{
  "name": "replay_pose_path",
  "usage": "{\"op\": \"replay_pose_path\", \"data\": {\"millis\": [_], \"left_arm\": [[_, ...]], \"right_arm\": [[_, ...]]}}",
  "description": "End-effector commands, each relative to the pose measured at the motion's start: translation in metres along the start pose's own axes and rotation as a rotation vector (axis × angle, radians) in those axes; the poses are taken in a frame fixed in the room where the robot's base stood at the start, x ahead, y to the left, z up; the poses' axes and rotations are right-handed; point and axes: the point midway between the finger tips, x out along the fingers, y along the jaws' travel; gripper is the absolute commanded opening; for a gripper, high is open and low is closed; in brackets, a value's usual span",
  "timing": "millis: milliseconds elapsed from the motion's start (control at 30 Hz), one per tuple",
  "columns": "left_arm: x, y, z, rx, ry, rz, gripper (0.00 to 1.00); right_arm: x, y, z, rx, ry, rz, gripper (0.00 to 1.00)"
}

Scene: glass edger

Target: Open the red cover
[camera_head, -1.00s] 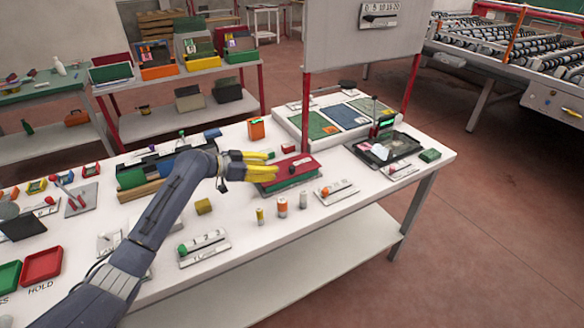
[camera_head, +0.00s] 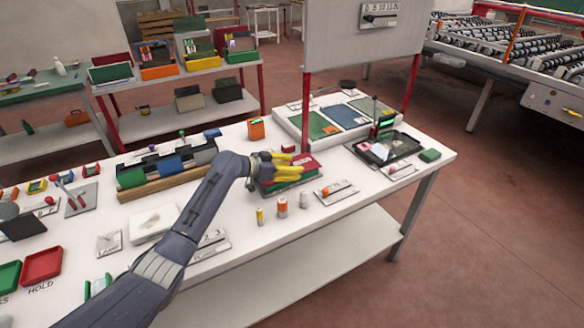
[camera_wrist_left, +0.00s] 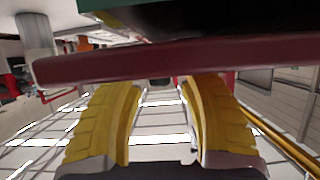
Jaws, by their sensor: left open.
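The red cover (camera_head: 308,160) lies on a box with a green side (camera_head: 272,187) in the middle of the table. My left gripper (camera_head: 298,168) has yellow fingers. It is at the cover and hides part of it in the head view. In the left wrist view the cover is a dark red slab (camera_wrist_left: 160,62) running across the picture just beyond the fingertips, with a green part (camera_wrist_left: 95,17) above it. The two fingers (camera_wrist_left: 160,85) are apart with nothing between them. I cannot tell whether they touch the cover. My right gripper is not in view.
Small cylinders (camera_head: 282,207) and a switch plate (camera_head: 337,190) stand in front of the box. An orange box (camera_head: 256,130) is behind it. A black tray (camera_head: 408,142) and a white rack of coloured panels (camera_head: 290,124) are to the right and behind. A red post (camera_head: 305,115) rises close behind.

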Motion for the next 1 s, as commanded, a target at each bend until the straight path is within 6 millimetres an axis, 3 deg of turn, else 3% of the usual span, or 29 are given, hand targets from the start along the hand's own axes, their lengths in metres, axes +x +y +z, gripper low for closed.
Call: {"op": "replay_pose_path", "data": {"millis": [133,533,1000], "left_arm": [[-0.0001,0.0,-0.0003,0.0,0.0,0.0,0.45],[-0.0002,0.0,-0.0003,0.0,0.001,0.0,0.0],[-0.0044,-0.0029,-0.0004,-0.002,0.001,-0.006,0.0]], "right_arm": [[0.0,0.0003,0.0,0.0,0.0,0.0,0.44],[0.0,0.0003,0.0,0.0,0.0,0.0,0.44],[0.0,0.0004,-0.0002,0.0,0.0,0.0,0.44]]}}
